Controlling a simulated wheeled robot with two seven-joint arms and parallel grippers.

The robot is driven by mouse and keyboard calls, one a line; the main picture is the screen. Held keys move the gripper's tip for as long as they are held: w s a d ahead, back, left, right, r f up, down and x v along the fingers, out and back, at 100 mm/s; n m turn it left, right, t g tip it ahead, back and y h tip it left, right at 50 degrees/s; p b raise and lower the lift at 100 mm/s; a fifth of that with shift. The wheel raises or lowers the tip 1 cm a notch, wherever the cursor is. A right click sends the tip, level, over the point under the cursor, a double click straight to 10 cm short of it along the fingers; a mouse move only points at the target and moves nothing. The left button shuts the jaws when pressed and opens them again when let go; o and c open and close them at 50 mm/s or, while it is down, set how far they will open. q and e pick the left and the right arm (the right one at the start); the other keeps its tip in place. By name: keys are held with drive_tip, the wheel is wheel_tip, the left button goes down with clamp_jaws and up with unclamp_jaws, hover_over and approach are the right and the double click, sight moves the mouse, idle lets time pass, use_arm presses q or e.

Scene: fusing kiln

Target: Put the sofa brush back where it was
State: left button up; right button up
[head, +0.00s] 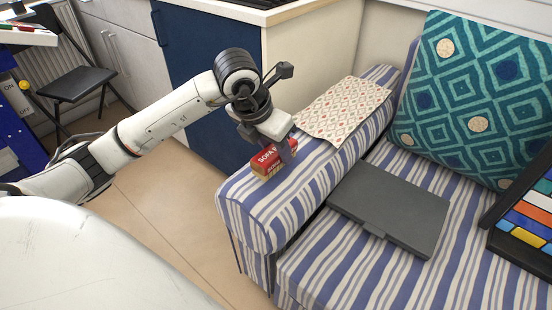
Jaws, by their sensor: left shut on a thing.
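The sofa brush (265,162) is a small block with a red, lettered upper part and a tan lower part. It is at the striped sofa arm (240,200), near the arm's front end; I cannot tell whether it touches the fabric. My left gripper (286,150) is above its right end and shut on it, with a finger hiding part of that end. My right gripper is not in view.
A patterned cloth (343,110) lies on the sofa arm just behind the brush. A flat dark grey case (390,207) and a teal cushion (475,95) are on the seat. A dark tray with coloured pieces (530,215) is at the right edge. Blue and white cabinets stand behind.

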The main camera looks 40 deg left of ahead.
use_arm(q)
wheel_tip(320, 180, down, 2)
drive_tip(key=shift+f, duration=0.25)
drive_tip(key=o, duration=1)
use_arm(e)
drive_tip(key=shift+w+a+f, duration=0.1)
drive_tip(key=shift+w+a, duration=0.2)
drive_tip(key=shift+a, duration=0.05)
